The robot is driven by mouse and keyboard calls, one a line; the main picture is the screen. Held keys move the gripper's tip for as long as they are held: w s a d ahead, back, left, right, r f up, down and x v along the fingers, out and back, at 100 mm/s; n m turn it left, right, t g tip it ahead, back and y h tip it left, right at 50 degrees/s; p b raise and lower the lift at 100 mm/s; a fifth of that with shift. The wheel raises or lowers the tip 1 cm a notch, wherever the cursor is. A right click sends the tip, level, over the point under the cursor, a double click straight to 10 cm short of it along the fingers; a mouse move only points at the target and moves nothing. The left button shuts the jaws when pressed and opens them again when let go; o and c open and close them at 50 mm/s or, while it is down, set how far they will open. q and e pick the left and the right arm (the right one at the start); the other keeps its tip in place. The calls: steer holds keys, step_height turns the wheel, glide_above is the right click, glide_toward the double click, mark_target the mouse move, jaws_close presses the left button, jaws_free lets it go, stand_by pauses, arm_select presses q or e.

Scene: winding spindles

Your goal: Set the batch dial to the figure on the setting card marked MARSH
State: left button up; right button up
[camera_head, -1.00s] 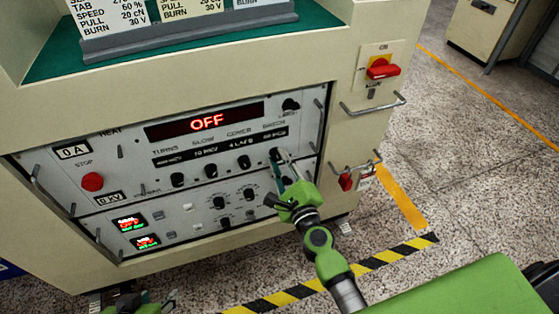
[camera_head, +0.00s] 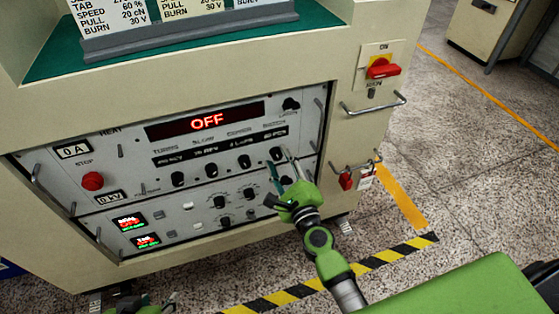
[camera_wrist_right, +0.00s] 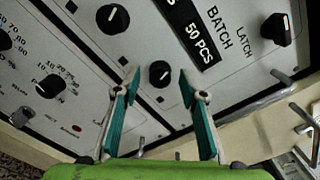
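The batch dial is a black knob with a white mark, below the BATCH label in the right wrist view (camera_wrist_right: 159,72); it also shows at the right end of the knob row in the head view (camera_head: 275,154). The window (camera_wrist_right: 198,28) beside it reads 50 PCS. My right gripper (camera_wrist_right: 158,78) is open, its fingertips either side of the dial with gaps visible; it also shows in the head view (camera_head: 281,160). My left gripper (camera_head: 148,304) is partly visible at the bottom edge. Setting cards (camera_head: 112,14) stand above; their headings, including any MARSH, are out of frame.
Other knobs (camera_head: 243,161) sit close left of the dial, with a latch knob (camera_wrist_right: 275,29) nearby. Metal handles (camera_head: 372,106) and a red padlock (camera_head: 346,181) stick out at the right. The red display (camera_head: 207,121) reads OFF. Open floor lies to the right.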

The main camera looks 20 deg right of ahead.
steer(key=s, duration=1.2)
steer(key=shift+d, duration=0.2)
steer(key=shift+w, duration=0.1)
